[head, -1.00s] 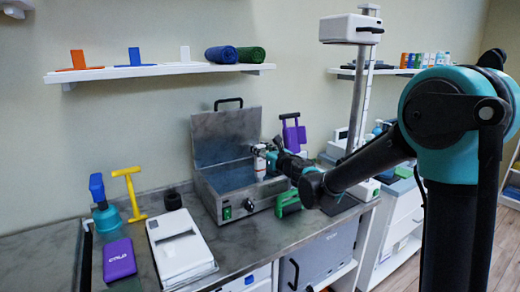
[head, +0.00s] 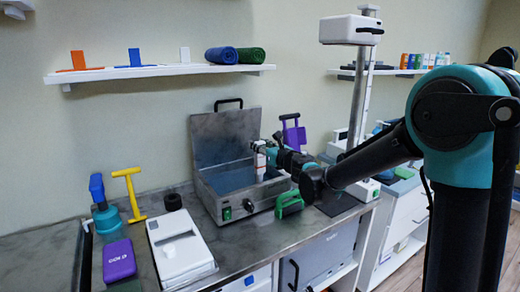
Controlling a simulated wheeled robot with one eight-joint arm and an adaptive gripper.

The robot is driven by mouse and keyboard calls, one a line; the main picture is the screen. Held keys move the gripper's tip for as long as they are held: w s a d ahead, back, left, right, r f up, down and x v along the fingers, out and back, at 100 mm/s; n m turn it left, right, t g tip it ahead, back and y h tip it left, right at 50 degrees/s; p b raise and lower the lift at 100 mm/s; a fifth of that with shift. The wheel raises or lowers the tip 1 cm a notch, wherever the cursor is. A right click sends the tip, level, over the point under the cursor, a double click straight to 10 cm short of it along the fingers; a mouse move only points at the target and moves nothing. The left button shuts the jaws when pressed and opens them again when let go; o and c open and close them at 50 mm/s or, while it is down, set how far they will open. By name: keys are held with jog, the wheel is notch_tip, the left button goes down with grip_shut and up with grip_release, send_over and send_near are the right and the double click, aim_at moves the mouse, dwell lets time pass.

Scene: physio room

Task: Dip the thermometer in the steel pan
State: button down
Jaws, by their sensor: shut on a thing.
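The steel pan (head: 232,205) is an open metal box on the counter, with its lid (head: 222,138) raised at the back and a bluish inside. My gripper (head: 267,152) is over the pan's right part, shut on a slim white thing with a reddish mark, which I take for the thermometer (head: 260,162). The thermometer hangs about upright, with its lower end at or inside the pan's opening. I cannot tell whether its tip touches the liquid or the bottom. My wrist hides part of the pan's right rim.
A green-handled thing (head: 289,204) stands just right of the pan, under my wrist. A purple paddle (head: 293,133) is behind it. A white device (head: 180,245), a black roll (head: 172,201) and a yellow T-handle (head: 131,193) are to the left. A shelf (head: 160,71) hangs above.

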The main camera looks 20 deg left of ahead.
jog(key=shift+r, duration=5.25)
